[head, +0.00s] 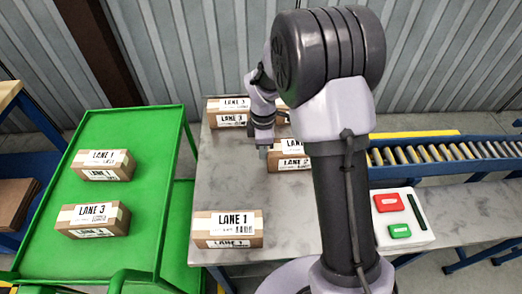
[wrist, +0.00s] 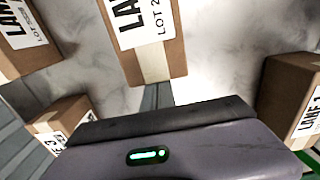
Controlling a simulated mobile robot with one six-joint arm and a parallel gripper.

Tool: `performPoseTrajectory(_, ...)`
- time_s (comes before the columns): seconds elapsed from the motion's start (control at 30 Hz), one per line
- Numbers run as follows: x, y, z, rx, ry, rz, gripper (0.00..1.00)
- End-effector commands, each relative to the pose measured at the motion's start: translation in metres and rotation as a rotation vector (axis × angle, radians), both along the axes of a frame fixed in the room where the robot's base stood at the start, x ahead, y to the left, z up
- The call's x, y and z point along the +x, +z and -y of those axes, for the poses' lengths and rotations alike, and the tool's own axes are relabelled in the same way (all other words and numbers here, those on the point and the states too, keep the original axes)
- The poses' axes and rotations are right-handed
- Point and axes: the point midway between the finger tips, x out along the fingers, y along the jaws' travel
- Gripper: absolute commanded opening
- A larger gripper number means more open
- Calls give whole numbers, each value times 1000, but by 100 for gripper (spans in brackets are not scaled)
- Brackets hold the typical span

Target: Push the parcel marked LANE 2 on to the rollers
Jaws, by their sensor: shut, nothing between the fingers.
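The parcel marked LANE 2 (head: 288,164) is a brown carton with a white label on the grey table. My arm hides its right part in the head view. My gripper (head: 264,153) is shut and empty, pointing down just left of this parcel. I cannot tell whether they touch. In the wrist view, a carton with a partly cut-off label, likely the same parcel (wrist: 155,62), lies just beyond the grey fingers (wrist: 157,96). The rollers (head: 440,154), in a blue frame, lie to the right, past my arm.
A LANE 3 carton (head: 226,120) stands at the table's back left, with another carton (head: 283,118) beside it, partly hidden. A LANE 1 carton (head: 228,242) stands in front. A button box (head: 402,218) stands right. A green cart (head: 146,190) holds two cartons.

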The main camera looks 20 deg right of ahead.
Motion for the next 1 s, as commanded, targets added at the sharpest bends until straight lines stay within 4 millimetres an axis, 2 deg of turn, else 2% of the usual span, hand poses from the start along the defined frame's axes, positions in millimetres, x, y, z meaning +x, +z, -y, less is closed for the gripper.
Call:
performPoseTrajectory(0.17,-8,5,38,1,-7,-3,0)
performPoseTrajectory(1.0,-57,3,284,-1,-5,0,0)
